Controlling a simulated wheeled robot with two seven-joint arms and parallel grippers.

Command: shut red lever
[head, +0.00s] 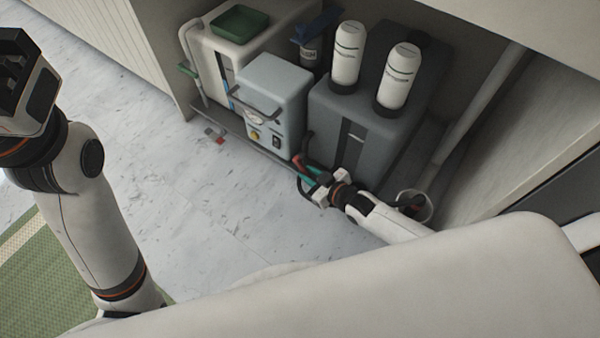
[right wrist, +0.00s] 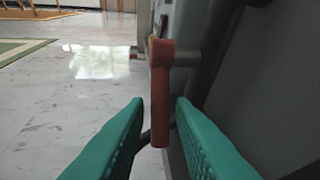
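The red lever (right wrist: 161,100) hangs downward from a short stub on the side of a dark grey unit in the right wrist view. In the head view the dark grey unit (head: 345,130) stands under the counter, and my right gripper (head: 312,176) is low at its front corner. Its two teal fingers are apart in the right wrist view (right wrist: 158,115), one on each side of the lever's lower part. I see no clear contact between fingers and lever. My left gripper (head: 15,72) is raised at the left edge, far from the lever; its fingers do not show clearly.
A light blue-grey box (head: 272,95) with a handle and a white container (head: 222,55) with a green tray stand left of the grey unit. Two white bottles (head: 348,55) stand on the unit. The floor at left is open.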

